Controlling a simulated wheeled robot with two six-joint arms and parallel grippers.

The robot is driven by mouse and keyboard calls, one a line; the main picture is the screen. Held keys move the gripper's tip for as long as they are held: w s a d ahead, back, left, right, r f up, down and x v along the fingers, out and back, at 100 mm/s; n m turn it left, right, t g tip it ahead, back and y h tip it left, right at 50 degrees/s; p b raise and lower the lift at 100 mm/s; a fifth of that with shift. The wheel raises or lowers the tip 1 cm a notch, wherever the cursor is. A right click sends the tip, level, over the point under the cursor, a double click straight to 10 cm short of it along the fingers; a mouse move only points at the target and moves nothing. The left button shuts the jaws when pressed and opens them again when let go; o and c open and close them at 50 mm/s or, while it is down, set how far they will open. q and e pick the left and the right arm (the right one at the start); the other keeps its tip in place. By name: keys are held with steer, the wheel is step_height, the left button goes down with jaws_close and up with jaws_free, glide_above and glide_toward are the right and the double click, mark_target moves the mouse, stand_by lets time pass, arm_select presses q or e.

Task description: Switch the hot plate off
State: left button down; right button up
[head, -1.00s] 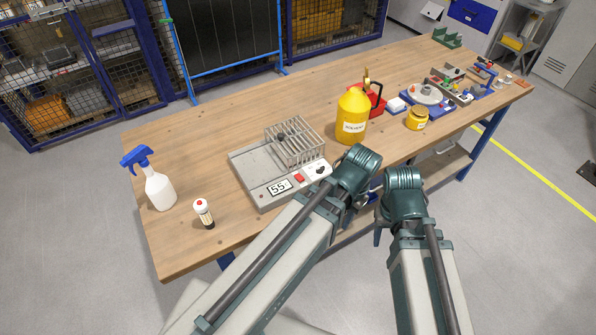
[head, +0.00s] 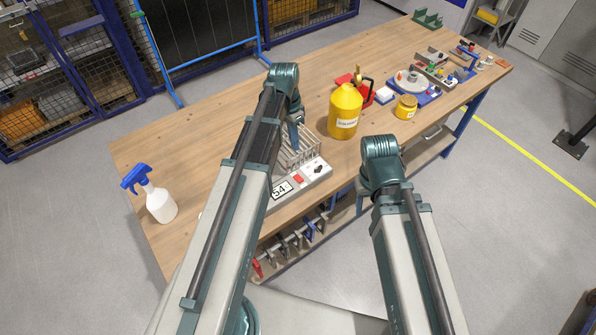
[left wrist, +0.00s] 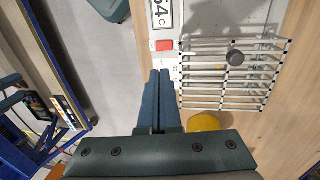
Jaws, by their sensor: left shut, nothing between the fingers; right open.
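The hot plate (head: 318,178) is a pale grey box near the table's front edge, partly behind my left arm. Its display (head: 281,190) reads about 54, also in the left wrist view (left wrist: 162,14). A red switch (left wrist: 164,45) sits beside the display on the panel. A black mark or control (head: 318,168) shows further right in the head view. My left gripper (left wrist: 160,72) is shut and empty, its tips over the panel beyond the red switch; contact cannot be told. My right gripper (head: 361,192) hangs off the table's front, mostly hidden by its wrist.
A spray bottle (head: 160,203) stands at left. The table's back left is clear.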

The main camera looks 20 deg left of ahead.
mark_target(300, 180)
arm_select(q)
steer(key=shift+f, duration=0.2)
steer(key=f+b, duration=0.4)
steer(key=s+d+f+b, duration=0.1)
steer(key=f+b, duration=0.4)
steer(key=d+f+b, duration=0.1)
steer(key=f+b, duration=0.3)
steer(key=b, duration=0.1)
steer(key=shift+s+f, duration=0.25)
steer(key=shift+f, duration=0.05)
